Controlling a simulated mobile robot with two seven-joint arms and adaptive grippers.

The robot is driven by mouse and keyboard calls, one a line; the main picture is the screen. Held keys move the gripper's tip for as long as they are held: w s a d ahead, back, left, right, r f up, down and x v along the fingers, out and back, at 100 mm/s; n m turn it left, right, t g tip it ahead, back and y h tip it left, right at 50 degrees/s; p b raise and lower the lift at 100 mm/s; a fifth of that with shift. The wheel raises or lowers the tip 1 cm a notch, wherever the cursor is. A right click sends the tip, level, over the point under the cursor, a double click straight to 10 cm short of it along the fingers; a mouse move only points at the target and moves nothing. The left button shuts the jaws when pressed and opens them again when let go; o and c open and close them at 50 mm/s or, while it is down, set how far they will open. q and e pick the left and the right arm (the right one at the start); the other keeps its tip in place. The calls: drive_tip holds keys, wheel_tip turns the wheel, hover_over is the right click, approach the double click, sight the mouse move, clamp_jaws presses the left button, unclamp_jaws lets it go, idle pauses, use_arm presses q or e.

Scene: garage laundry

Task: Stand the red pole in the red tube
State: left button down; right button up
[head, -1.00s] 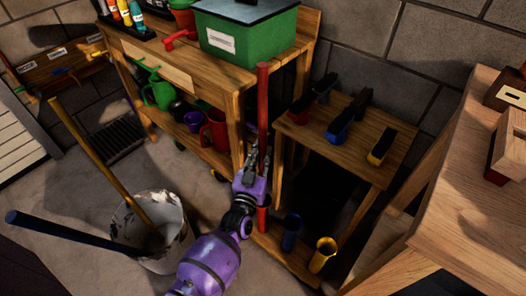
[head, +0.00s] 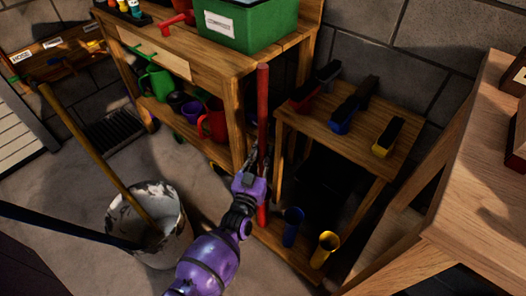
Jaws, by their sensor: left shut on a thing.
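My left gripper (head: 254,170), on its purple arm, is shut on the red pole (head: 263,100) and holds it upright in front of the workbench's right front leg. Below the gripper, red shows again (head: 262,214) near the rack's low base board. I cannot tell whether that is the pole's lower end or the red tube around it. The blue tube (head: 292,228) and the yellow tube (head: 325,250) stand on the base board to its right. No separate red tube shows clearly. My right gripper is out of view.
The wooden rack (head: 300,126) carries red, blue and yellow holders with black tops. A workbench (head: 230,72) with a green bin (head: 250,24) stands behind. A bucket (head: 170,205) with two poles is at left. A wooden table (head: 470,190) is at right.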

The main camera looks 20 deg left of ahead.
use_arm(q)
drive_tip(key=shift+f+b, duration=0.5)
drive_tip(key=shift+f, duration=0.2)
drive_tip(key=c, duration=2)
unclamp_jaws()
drive_tip(key=shift+f, duration=0.1)
drive_tip(key=o, duration=0.5)
drive_tip(key=s, duration=0.4)
drive_tip(key=s+f, duration=0.1)
drive_tip(key=s, duration=0.7)
drive_tip(key=shift+d+f, duration=0.15)
drive_tip(key=shift+d, duration=0.15)
drive_tip(key=shift+w, duration=0.1)
